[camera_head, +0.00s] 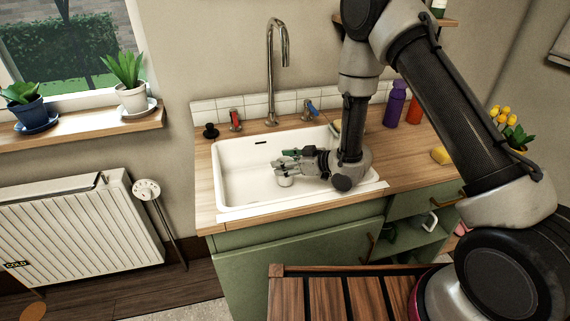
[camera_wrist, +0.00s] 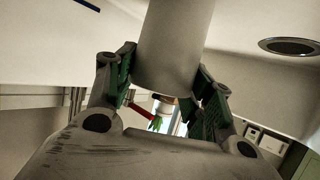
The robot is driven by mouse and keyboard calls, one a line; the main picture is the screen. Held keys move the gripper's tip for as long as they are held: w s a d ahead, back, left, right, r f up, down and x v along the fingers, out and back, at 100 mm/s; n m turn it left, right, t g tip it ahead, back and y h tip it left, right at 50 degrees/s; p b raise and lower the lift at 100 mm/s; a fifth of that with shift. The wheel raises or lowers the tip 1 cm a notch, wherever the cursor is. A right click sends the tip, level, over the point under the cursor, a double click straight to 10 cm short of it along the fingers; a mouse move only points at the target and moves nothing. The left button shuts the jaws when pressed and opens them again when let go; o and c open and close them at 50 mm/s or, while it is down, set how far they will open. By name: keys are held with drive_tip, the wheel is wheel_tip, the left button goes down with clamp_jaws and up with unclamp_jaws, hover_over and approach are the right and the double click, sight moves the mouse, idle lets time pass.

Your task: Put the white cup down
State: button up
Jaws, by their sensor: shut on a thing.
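The white cup (camera_wrist: 176,48) is between the two green-padded fingers of my gripper (camera_wrist: 166,84) in the wrist view, and the gripper is shut on it. In the head view, my gripper (camera_head: 284,161) is low inside the white sink (camera_head: 228,180), reaching in from the right. A small part of the cup (camera_head: 286,181) shows below the fingers there; the rest is hidden behind them. I cannot tell whether the cup touches the sink floor. The round drain (camera_wrist: 289,46) shows to the right of the cup in the wrist view.
The tall tap (camera_head: 271,70) stands behind the sink, with a red handle (camera_head: 235,120) and a blue handle (camera_head: 309,110). A purple bottle (camera_head: 395,104), a red bottle (camera_head: 414,110) and a yellow sponge (camera_head: 441,156) are on the wooden worktop at right. The sink's left part is clear.

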drive_tip(key=shift+f, duration=0.2)
drive_tip(key=o, duration=1.1)
drive_tip(key=shift+f, duration=0.1)
drive_tip(key=shift+r, duration=0.2)
drive_tip(key=v, duration=1.2)
drive_tip(key=shift+a, duration=0.1)
